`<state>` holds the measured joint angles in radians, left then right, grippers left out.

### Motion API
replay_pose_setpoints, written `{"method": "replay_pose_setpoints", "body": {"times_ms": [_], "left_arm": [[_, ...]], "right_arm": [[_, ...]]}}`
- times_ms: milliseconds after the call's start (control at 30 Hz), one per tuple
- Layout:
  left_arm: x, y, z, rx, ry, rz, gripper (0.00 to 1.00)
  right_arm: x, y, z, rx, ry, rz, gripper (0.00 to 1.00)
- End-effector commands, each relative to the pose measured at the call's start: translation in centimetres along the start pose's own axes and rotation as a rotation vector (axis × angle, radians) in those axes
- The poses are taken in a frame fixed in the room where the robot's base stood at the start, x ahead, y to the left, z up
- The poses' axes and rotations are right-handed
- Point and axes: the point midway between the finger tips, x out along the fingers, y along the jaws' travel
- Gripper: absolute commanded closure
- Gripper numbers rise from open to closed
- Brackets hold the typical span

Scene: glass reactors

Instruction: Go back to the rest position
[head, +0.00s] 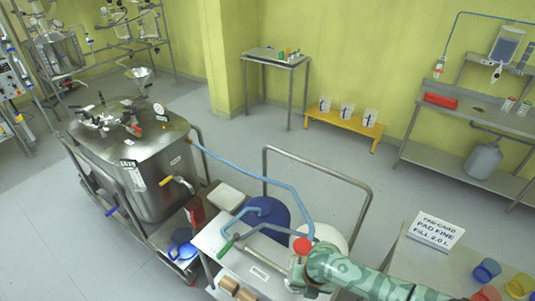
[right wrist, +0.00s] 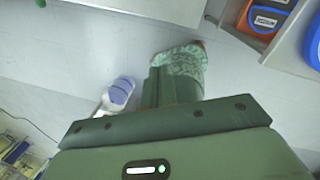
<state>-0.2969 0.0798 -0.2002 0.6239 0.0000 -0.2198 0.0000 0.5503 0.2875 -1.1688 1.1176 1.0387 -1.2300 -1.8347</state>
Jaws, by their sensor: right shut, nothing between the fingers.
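My right arm, green with a camouflage pattern, comes in from the lower right in the head view. My right gripper (head: 300,276) is at its end, low over the front edge of the cart, shut and empty. It is partly hidden by my own arm. In the right wrist view the green gripper body fills the lower part, with pale floor beyond it. My left gripper is not in view.
By my right gripper, a cart (head: 213,237) carries a blue drum (head: 268,212) and a red-capped container (head: 302,246). A steel vessel (head: 140,160) stands at left. A table with a sign (head: 436,230) and coloured cups (head: 487,270) is at right.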

Motion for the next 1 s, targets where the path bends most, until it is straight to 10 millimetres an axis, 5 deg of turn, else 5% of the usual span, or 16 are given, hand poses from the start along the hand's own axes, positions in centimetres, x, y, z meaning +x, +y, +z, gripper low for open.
{"method": "replay_pose_setpoints", "body": {"times_ms": [33,167,333,467,600,800,1000], "left_arm": [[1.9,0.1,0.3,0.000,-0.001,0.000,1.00],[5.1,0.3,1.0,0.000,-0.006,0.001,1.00],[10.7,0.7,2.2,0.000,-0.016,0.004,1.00],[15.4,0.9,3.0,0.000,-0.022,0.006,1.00],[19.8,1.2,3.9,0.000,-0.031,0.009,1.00],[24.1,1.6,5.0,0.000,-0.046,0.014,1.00],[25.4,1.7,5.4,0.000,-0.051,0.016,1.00]], "right_arm": [[2.9,-0.6,-0.7,0.099,-0.002,0.012,1.00],[8.7,-2.3,-2.1,0.433,-0.025,0.054,1.00],[18.9,-7.0,-6.3,0.993,-0.045,0.092,1.00],[27.4,-12.3,-12.2,1.482,-0.060,0.095,1.00],[34.7,-18.1,-20.6,1.945,-0.083,0.067,1.00],[40.2,-24.2,-31.9,2.423,-0.131,0.010,1.00],[41.2,-26.4,-37.0,2.620,-0.159,-0.016,1.00]]}}
